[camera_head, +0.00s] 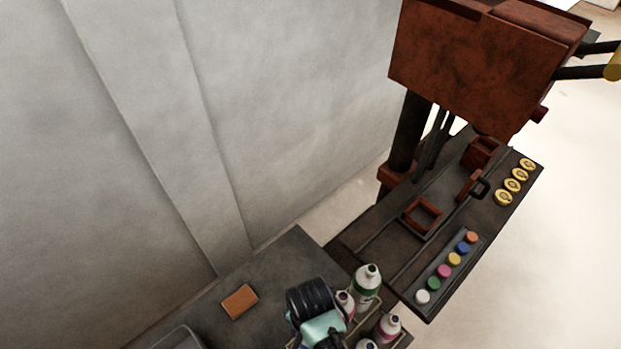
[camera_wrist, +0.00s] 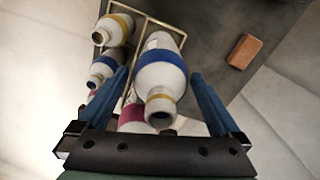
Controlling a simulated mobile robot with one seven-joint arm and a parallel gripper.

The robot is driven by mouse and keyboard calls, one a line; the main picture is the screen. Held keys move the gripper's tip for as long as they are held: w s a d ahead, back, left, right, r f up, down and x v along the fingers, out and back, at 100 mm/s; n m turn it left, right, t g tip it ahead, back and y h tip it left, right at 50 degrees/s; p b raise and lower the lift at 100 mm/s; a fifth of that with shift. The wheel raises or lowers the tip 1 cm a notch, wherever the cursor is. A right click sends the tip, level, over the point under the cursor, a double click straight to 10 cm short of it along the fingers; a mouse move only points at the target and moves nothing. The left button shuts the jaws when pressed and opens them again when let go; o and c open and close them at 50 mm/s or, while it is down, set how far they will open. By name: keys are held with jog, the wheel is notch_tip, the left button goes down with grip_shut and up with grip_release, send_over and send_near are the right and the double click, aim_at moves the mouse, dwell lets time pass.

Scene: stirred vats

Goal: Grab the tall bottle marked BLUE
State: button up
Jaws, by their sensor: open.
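The tall white bottle with a blue band (camera_wrist: 161,72) stands in a rack in the wrist view, its yellow-ringed neck toward the camera. I cannot read lettering on it. My gripper (camera_wrist: 157,80) is open, with one blue finger on each side of this bottle; I cannot tell whether either finger touches it. A smaller bottle with a blue band (camera_wrist: 107,67) stands to its left. In the head view my gripper (camera_head: 318,332) is low in the picture, over the rack, and I cannot make out the tall blue bottle there.
A yellow-banded bottle (camera_wrist: 115,29) and a magenta-banded bottle (camera_wrist: 130,113) stand close by. In the head view a green-banded bottle (camera_head: 366,288) and a pink one (camera_head: 388,326) crowd the rack's right side. An orange-brown block (camera_head: 239,301) lies on the dark table (camera_head: 290,255).

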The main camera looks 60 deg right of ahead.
jog(key=shift+f, duration=0.1)
grip_shut()
jog(key=shift+w, duration=0.1)
dwell(0.4)
